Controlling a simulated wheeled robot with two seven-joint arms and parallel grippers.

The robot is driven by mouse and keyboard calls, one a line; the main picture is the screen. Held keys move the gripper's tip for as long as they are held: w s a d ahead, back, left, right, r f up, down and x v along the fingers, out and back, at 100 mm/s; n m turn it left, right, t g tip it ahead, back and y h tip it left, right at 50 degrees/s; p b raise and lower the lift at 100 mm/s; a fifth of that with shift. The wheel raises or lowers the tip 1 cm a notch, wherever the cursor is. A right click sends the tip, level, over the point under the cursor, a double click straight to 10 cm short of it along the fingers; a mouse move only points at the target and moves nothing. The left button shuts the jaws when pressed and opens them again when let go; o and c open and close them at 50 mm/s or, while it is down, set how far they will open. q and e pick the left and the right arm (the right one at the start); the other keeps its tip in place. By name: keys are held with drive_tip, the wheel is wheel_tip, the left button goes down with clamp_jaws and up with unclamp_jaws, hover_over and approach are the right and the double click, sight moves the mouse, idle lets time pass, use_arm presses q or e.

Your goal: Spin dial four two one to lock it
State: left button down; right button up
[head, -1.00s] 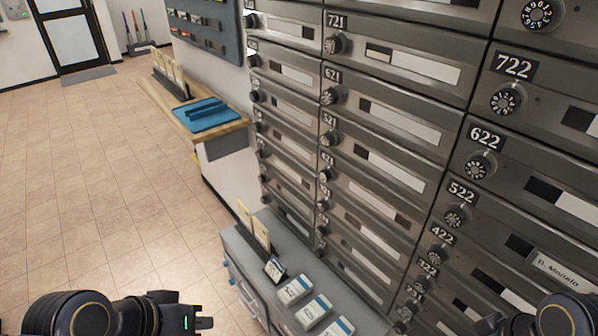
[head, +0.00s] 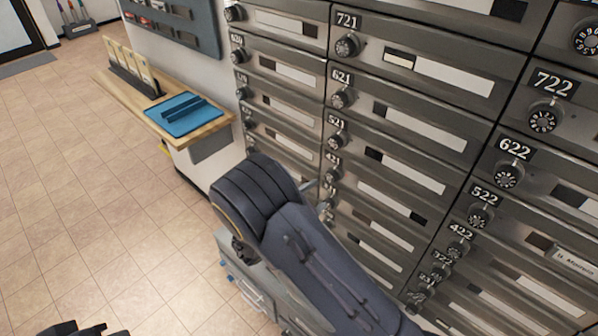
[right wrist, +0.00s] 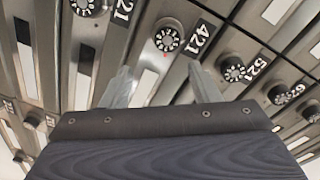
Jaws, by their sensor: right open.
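The dial of box 421 (right wrist: 167,39) is a round black knob with white digits, beside its "421" label, in the right wrist view. A small red mark shows just beside it. My right gripper (right wrist: 159,70) is open, its two fingers pointing toward this dial, one on each side of it in the picture. They appear empty, and I cannot tell the gap to the dial. Only a dark sliver of my left arm shows at bottom left.
A wooden shelf (head: 219,130) with a blue tray (head: 181,116) juts out left of the boxes. A grey cabinet (head: 232,246) stands below. The tiled floor at left is clear.

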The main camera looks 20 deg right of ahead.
sight(329, 178)
drive_tip(key=shift+n+t, duration=0.5)
drive_tip(key=shift+n, duration=0.3)
drive_tip(key=x, duration=0.2)
drive_tip(key=w+p+x, duration=0.1)
drive_tip(key=x, duration=0.4)
drive_tip(key=shift+w+a+f+p, duration=0.1)
drive_tip(key=shift+w+a+p, duration=0.05)
drive_tip(key=shift+a+p, duration=0.2)
drive_tip(key=c, duration=1)
drive_tip(key=shift+m, duration=0.3)
